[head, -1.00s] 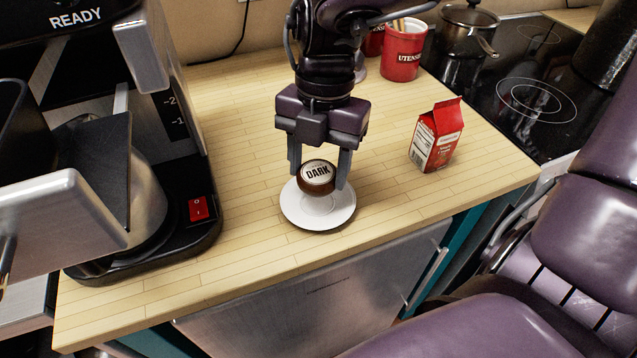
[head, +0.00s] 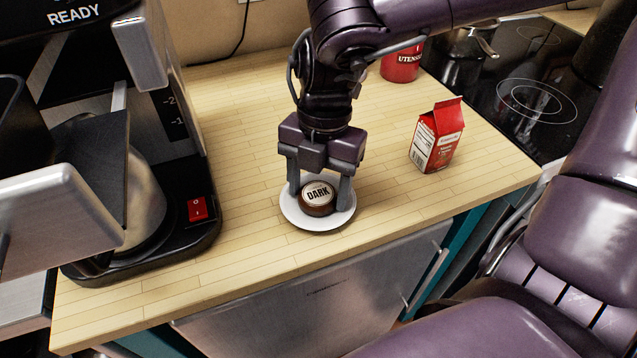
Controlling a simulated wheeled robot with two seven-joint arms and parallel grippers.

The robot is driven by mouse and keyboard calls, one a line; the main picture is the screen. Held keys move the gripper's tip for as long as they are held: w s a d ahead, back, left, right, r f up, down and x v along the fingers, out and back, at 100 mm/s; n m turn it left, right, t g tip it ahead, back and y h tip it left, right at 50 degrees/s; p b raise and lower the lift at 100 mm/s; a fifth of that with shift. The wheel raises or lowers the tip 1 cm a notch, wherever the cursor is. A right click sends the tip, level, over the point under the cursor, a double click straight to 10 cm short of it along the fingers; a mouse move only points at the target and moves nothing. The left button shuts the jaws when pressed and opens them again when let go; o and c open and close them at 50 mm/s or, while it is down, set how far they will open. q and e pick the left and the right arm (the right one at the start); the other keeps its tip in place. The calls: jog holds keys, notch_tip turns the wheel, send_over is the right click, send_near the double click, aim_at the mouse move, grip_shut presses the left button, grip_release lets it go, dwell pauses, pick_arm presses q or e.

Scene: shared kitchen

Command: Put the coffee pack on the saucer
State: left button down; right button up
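The coffee pack (head: 318,207) is a small round brown capsule with a pale lid marked "DARK". It sits upright, low over the middle of the white saucer (head: 289,208), and appears to rest on it. My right gripper (head: 319,196) points down from above with one finger on each side of the pack. The fingers look close against its sides, though any small gap is hard to make out. The saucer lies flat on the wooden counter, its centre hidden by the pack. My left gripper is out of view.
A coffee machine (head: 180,235) with a red switch stands at the left. A red and white carton (head: 437,138) stands right of the saucer. A red utensil mug (head: 401,66) and a pot (head: 455,60) are behind, near the dark cooktop (head: 540,110). The counter (head: 240,130) is bare around the saucer.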

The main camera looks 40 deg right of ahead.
aim_at(323, 184)
jog(key=shift+r, duration=0.25)
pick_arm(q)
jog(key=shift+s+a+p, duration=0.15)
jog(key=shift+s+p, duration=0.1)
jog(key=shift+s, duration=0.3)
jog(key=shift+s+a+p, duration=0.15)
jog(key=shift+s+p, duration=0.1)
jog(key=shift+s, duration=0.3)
pick_arm(e)
notch_tip(323, 184, up, 12)
jog(key=d, duration=0.1)
jog(key=shift+w+d+f, duration=0.15)
jog(key=shift+w+d, duration=0.15)
jog(key=shift+w, duration=0.15)
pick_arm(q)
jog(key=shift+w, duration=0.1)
